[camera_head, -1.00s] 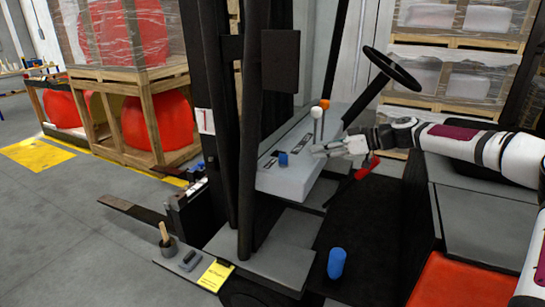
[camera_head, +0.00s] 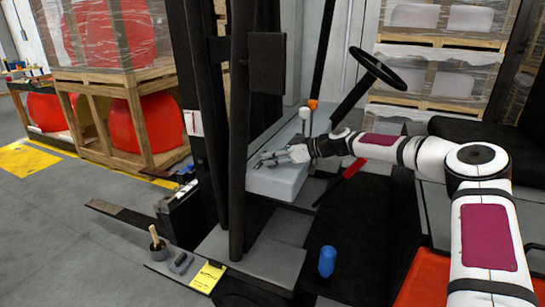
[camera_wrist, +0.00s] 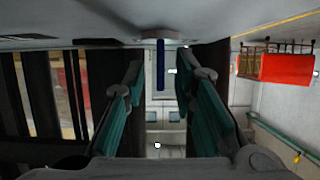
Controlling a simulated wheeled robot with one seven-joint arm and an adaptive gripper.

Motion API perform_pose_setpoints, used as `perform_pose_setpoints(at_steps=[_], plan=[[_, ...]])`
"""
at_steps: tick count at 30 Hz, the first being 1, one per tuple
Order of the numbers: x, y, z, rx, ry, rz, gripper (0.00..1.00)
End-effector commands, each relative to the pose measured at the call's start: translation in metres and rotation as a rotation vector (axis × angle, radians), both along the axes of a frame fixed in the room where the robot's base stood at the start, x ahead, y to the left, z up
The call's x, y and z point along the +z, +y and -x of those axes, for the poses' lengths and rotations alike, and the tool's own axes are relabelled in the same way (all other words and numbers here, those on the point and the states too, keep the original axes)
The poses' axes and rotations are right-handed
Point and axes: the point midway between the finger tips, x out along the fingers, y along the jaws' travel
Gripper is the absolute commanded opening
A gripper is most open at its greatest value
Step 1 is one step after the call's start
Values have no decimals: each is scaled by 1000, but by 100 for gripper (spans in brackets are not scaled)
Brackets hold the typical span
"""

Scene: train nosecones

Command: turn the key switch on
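The key switch shows in the wrist view as a slim blue key (camera_wrist: 160,66) on a pale round base (camera_wrist: 160,36), which sits on the grey console at the top of the picture. My gripper (camera_wrist: 161,98) is open, with one teal-padded finger on each side of the key's line. The key appears between the fingers and apart from both; its exact depth is hard to tell. In the head view my gripper (camera_head: 264,160) is over the forklift's grey console (camera_head: 275,182), and it hides the blue key there.
White-knobbed (camera_head: 305,114) and orange-knobbed (camera_head: 313,105) levers stand beside my wrist. The steering wheel (camera_head: 385,68) is above right. A black mast post (camera_head: 238,150) stands left of my gripper. A red lever (camera_head: 353,169) and a blue cylinder (camera_head: 327,261) are lower.

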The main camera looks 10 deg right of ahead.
Motion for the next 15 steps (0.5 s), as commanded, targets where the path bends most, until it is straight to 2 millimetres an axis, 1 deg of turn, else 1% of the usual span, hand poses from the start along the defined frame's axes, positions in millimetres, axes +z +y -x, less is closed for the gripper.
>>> perform_pose_setpoints(at_steps=[8,9,11,12,15], plan=[[-1,1,-1,0,0,0,25],[-1,1,-1,0,1,1,23],[-1,1,-1,0,0,0,9],[-1,1,-1,0,1,1,0],[-1,1,-1,0,1,1,0]])
